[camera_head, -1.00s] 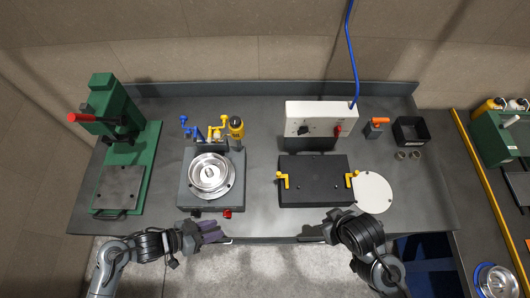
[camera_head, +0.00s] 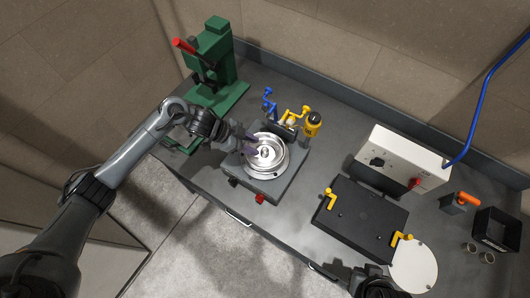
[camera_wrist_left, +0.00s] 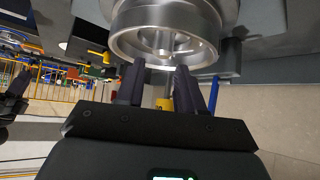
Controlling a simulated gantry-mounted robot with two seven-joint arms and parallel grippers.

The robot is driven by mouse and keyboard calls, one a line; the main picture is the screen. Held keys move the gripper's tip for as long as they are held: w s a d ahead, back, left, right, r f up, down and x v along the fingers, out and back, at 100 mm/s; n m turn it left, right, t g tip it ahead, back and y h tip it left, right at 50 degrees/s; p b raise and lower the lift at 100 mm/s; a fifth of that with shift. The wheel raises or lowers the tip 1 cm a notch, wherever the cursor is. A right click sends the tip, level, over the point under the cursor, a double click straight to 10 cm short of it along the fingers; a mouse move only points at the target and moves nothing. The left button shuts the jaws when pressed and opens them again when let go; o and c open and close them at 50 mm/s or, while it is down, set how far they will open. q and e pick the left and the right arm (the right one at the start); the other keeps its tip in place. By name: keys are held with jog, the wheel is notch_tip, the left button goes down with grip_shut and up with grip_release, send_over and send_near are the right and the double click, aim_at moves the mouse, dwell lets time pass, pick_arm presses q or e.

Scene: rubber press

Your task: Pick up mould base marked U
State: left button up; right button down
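A round silver metal mould (camera_head: 266,153) sits on a dark square block (camera_head: 287,175); no U mark is legible on it. My left gripper (camera_head: 250,144) is over the mould's left side in the head view, with its fingertips near the rim. In the left wrist view the silver mould (camera_wrist_left: 165,28) fills the top, and the left gripper's two dark fingers (camera_wrist_left: 158,82) stand apart with nothing gripped between them. I cannot tell whether they touch the mould. My right gripper (camera_head: 372,282) shows only partly at the bottom edge.
A green press (camera_head: 217,65) with a red handle stands to the left. Blue and yellow fittings (camera_head: 290,114) and a yellow bottle (camera_head: 312,124) stand behind the block. To the right are a black plate (camera_head: 360,218) with yellow handles, a white control box (camera_head: 400,160) and a white disc (camera_head: 413,266).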

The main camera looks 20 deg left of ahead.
aim_at(264, 150)
pick_arm(q)
jog(key=shift+p+x, duration=0.45)
jog(key=shift+x, duration=2.3)
jog(key=shift+a+f, duration=0.1)
grip_shut()
